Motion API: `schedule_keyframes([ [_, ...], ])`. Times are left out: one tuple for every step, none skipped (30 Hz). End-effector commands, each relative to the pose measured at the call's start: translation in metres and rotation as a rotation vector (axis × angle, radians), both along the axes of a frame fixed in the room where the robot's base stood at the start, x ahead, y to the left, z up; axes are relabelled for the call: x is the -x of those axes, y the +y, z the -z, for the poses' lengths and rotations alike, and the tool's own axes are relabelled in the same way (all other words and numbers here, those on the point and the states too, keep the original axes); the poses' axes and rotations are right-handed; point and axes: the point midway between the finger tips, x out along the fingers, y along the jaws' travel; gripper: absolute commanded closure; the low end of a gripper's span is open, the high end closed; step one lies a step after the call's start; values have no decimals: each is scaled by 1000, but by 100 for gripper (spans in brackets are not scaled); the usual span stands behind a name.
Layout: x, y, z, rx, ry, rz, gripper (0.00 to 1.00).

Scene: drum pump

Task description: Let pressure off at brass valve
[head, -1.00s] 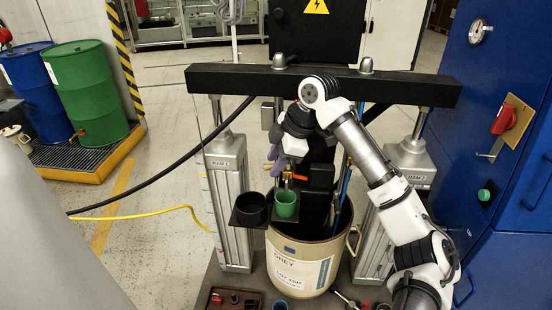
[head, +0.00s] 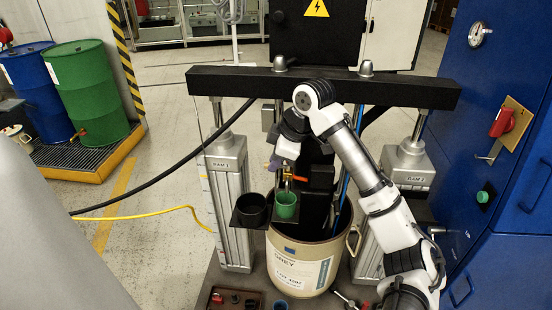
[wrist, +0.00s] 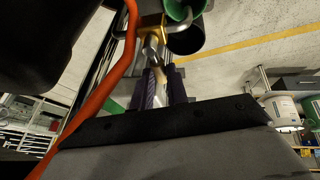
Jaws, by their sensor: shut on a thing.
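In the wrist view the brass body (wrist: 152,22) is at the top, and an orange-red bar (wrist: 99,92) runs down the left. My gripper (head: 273,166) is at the valve's left, its purple fingers partly hidden by my wrist. In the wrist view the fingers (wrist: 161,88) are shut on a pale metal piece (wrist: 158,72) in line with the brass body. It looks like part of the valve; its join is unclear.
Ram columns (head: 229,205) flank the drum under a black crossbeam (head: 330,85). A blue cabinet (head: 495,120) stands at right. Hoses (head: 160,180) run left.

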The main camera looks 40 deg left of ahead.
Motion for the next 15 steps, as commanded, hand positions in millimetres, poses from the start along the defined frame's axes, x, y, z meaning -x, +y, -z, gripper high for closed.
schedule_keyframes([
  [-1, 0, -1, -2, -1, 3, 100],
  [-1, 0, -1, -2, -1, 3, 100],
  [-1, 0, -1, -2, -1, 3, 100],
  [-1, 0, -1, -2, -1, 3, 100],
  [-1, 0, -1, -2, -1, 3, 100],
  [-1, 0, -1, -2, -1, 3, 83],
  [-1, 0, -1, -2, -1, 3, 79],
  [-1, 0, -1, -2, -1, 3, 75],
  [-1, 0, -1, -2, -1, 2, 70],
  [-1, 0, -1, -2, -1, 2, 66],
  [-1, 0, -1, -2, -1, 1, 63],
  [-1, 0, -1, -2, -1, 1, 63],
  [-1, 0, -1, -2, -1, 1, 63],
  [-1, 0, -1, -2, -1, 1, 63],
  [-1, 0, 0, -2, -1, 1, 63],
])
